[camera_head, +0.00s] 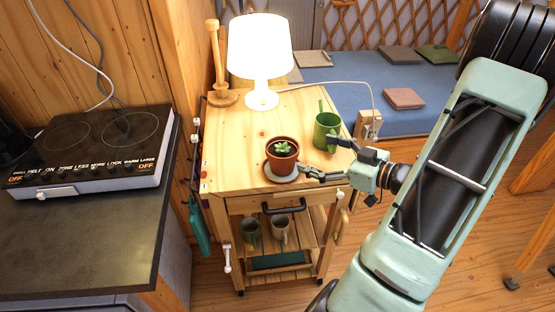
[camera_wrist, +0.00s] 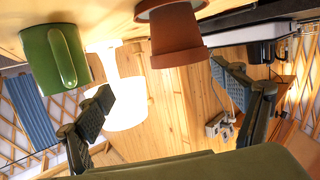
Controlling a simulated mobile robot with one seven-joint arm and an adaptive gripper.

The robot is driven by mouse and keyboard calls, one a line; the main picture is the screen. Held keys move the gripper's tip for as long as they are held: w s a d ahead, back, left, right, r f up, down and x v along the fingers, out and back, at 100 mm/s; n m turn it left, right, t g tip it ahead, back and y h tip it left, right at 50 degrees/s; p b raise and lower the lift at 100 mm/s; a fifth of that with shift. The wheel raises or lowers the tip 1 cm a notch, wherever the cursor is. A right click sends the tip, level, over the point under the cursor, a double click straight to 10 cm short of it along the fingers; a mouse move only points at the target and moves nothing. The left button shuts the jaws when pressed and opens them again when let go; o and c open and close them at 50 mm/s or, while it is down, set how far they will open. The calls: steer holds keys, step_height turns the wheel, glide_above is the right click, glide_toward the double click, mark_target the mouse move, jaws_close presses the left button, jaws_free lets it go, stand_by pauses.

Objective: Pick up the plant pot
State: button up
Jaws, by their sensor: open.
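The plant pot (camera_head: 282,163) is brown terracotta with a small green plant (camera_head: 281,147) in it. It stands upright on a light round saucer (camera_head: 281,178) near the front of the wooden cart top. My gripper (camera_head: 318,160) is open, just right of the pot, its fingers pointing left toward it. In the wrist view, which appears inverted, the pot (camera_wrist: 177,38) hangs at the top, ahead of and between the two spread fingers (camera_wrist: 165,95). Nothing shows between the fingers; whether a fingertip touches the pot I cannot tell.
A green mug (camera_head: 326,132) stands close behind my gripper, at the cart's right. A lit white lamp (camera_head: 261,60) and a wooden stand (camera_head: 218,70) are at the back. Mugs (camera_head: 279,228) sit on the lower shelf. A hob (camera_head: 88,150) is on the left counter.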

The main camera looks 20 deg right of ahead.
mark_target(283, 147)
steer(key=shift+s+a+f+y, duration=0.25)
steer(key=shift+s+a+y, duration=0.45)
steer(key=shift+s, duration=0.3)
steer(key=shift+w+a, duration=0.15)
steer(key=shift+a, duration=0.2)
steer(key=x, duration=1)
steer(key=shift+w, duration=0.15)
steer(key=shift+d+r, duration=0.1)
steer(key=shift+c, duration=0.4)
steer(key=c, duration=1.4)
steer(key=shift+c, duration=0.3)
